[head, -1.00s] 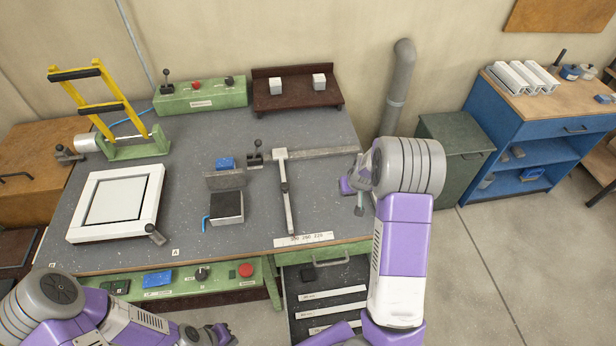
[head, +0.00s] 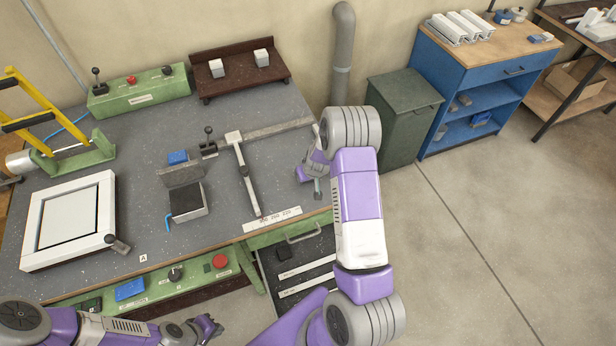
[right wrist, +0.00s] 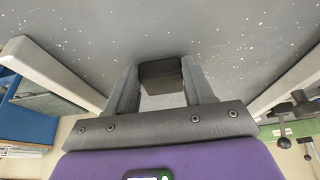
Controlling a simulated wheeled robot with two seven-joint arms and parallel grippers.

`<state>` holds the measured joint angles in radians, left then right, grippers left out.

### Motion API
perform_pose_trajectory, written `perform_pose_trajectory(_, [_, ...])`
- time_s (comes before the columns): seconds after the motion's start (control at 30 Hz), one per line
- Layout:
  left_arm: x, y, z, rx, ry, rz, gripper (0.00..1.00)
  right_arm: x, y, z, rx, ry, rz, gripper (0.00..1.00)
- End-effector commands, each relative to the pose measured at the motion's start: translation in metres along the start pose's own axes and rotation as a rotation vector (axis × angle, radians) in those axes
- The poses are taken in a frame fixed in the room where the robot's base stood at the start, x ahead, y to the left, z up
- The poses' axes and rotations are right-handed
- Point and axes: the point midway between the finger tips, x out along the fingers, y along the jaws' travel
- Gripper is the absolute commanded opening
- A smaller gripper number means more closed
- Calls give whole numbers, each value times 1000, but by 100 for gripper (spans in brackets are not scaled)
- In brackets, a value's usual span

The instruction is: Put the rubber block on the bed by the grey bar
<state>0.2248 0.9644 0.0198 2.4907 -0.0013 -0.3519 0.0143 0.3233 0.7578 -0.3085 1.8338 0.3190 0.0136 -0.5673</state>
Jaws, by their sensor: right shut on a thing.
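A dark block (right wrist: 160,72), which looks like the rubber block, is between the fingers of my right gripper (right wrist: 163,88) in the right wrist view. In the head view my right gripper (head: 314,180) is over the right edge of the bench, apart from the bed.
A T-shaped rail with a pale arm (head: 247,177) lies between the bed and my right gripper. A lever (head: 209,142) stands behind the bed. A white frame (head: 72,222) lies to the left. The bench top in front of the bed is clear.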

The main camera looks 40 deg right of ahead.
Motion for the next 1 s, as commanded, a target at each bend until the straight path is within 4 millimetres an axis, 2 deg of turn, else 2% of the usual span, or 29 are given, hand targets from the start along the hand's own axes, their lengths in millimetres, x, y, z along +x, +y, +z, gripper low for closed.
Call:
perform_pose_trajectory(0.27, [4,-2,0,0,0,0,0,3,0,1,0,2,0,22])
perform_pose_trajectory(0.3, [4,-1,0,0,0,0,0,2,0,1,0,1,0,57])
perform_pose_trajectory(0.43, [3,-1,0,0,0,0,0,2,0,0,0,1,0,77])
perform_pose_trajectory(0.83, [-2,1,0,0,0,0,0,-3,0,-2,0,1,0,78])
perform_pose_trajectory(1.0, [-3,1,0,0,0,0,0,-32,-1,-3,-1,6,0,78])
